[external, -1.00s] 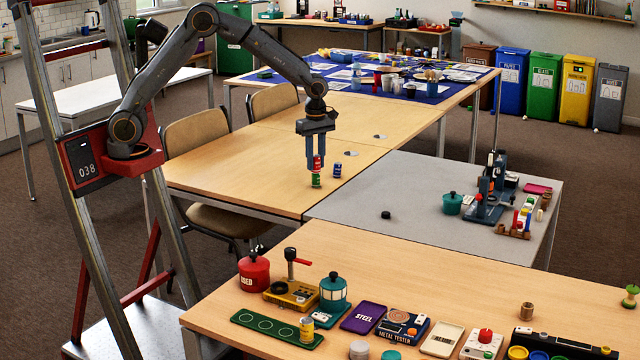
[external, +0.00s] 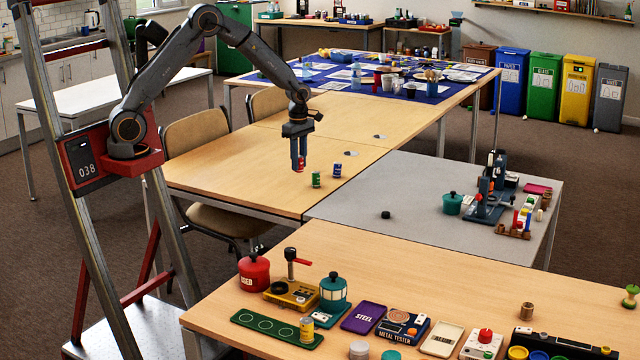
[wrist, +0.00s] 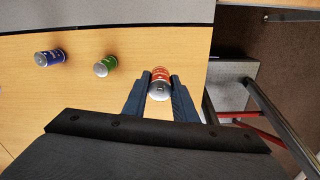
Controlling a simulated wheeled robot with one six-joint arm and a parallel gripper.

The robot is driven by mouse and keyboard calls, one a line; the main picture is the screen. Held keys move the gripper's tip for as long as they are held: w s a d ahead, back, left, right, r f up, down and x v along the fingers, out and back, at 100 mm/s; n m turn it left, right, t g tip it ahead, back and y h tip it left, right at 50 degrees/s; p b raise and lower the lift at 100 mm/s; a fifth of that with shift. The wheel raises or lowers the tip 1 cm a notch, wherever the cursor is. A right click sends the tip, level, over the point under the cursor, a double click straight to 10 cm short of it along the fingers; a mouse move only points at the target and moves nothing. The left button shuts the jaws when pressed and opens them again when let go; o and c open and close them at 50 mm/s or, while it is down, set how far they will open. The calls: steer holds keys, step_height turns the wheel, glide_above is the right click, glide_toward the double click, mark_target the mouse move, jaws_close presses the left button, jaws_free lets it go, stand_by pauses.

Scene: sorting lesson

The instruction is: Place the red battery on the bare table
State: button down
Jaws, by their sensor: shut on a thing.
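My gripper (external: 299,165) is shut on the red battery (external: 300,165), a short red can shape with a white band. In the wrist view the red battery (wrist: 159,84) sits between the two fingertips of my gripper (wrist: 159,90). It is held above the bare wooden table (external: 240,165), to the left of the green battery (external: 316,180). The blue battery (external: 337,170) is right of the green one.
A grey table section (external: 400,180) adjoins on the right, with a small black disc (external: 385,215) on it. Bare wood lies left of the batteries. A chair (external: 195,140) stands at the table's left edge. The front table holds a tester, pots and trays.

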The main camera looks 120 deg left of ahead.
steer(key=shift+f+p, duration=1.05)
steer(key=shift+f, duration=3.9)
steer(key=shift+f, duration=0.15)
steer(key=c, duration=1.4)
jaws_free()
steer(key=shift+c, duration=0.2)
step_height(320, 180, up, 12)
steer(key=b, duration=0.2)
steer(key=shift+b, duration=0.35)
